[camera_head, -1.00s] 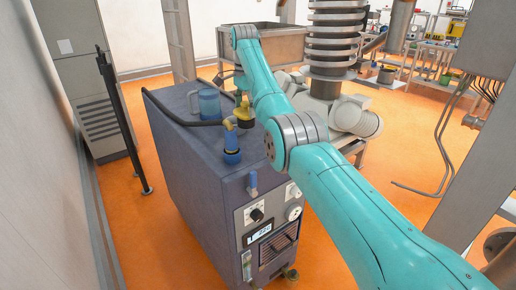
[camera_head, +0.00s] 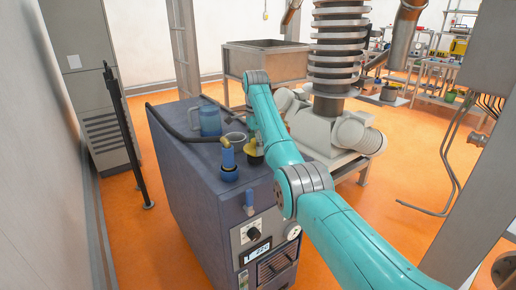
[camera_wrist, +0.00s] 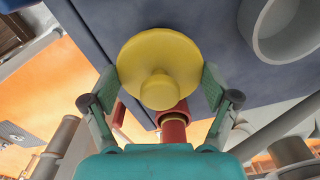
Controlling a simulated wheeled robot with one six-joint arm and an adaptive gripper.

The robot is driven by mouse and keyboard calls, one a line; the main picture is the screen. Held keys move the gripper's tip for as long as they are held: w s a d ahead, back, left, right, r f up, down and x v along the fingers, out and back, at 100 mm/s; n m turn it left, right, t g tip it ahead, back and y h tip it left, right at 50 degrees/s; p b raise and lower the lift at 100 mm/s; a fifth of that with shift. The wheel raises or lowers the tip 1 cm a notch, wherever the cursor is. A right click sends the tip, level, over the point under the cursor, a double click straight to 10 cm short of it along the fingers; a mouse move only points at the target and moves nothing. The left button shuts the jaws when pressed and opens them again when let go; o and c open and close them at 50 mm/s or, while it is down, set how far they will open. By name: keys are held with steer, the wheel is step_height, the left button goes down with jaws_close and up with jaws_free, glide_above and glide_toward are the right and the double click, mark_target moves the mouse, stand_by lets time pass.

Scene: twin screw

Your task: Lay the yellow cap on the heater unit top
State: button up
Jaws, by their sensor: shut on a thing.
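The yellow cap (camera_wrist: 158,62) is round with a small central knob. My gripper (camera_wrist: 160,86) is shut on it, one finger at each side. In the head view, the cap (camera_head: 253,151) is partly hidden by my arm, over or beside the right edge of the heater unit top (camera_head: 190,155). The heater unit is a dark blue cabinet with a control panel on its front. Whether the cap touches the top cannot be told.
A red cylinder (camera_wrist: 174,126) shows below the cap in the wrist view.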

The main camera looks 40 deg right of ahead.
steer(key=shift+f, duration=0.5)
steer(key=shift+f, duration=0.1)
steer(key=o, duration=1)
steer(key=shift+c, duration=0.2)
